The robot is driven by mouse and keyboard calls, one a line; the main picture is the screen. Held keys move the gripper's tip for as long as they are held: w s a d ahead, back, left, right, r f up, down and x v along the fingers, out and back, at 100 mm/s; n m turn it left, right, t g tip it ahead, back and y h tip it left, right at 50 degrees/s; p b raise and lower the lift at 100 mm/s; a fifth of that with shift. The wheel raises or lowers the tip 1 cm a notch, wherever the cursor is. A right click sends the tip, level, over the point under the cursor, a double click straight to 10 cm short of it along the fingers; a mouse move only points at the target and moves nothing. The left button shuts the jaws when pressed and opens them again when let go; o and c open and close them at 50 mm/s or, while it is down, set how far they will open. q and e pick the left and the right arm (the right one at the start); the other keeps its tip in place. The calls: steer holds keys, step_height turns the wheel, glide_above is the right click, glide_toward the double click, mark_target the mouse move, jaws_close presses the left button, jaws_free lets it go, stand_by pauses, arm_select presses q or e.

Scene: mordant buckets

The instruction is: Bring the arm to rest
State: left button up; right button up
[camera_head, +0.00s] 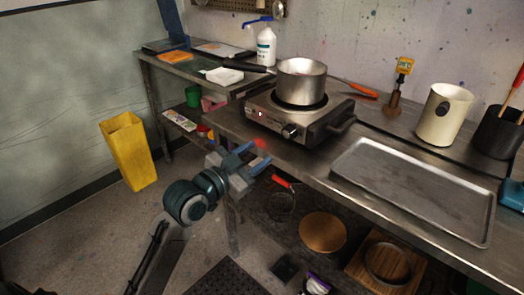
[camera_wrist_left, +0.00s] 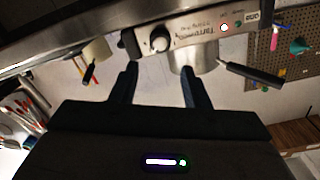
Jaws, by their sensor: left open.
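My left gripper (camera_head: 257,160) is open and empty in front of the bench edge, just below the hot plate. In the left wrist view, its two fingers (camera_wrist_left: 160,84) stand apart with nothing between them, facing the front panel of the hot plate (camera_wrist_left: 190,38). In the head view, the hot plate (camera_head: 262,118) stands on the metal bench with a steel pot (camera_head: 302,84) on its burner. A small red light shows on its front. My right gripper is not in view.
A metal tray (camera_head: 415,190), a cream pot (camera_head: 444,115) and a dark container (camera_head: 497,132) stand on the bench at right. The lower shelf holds a wooden round (camera_head: 322,232). A yellow bin (camera_head: 127,150) stands at left. Floor between bin and bench is open.

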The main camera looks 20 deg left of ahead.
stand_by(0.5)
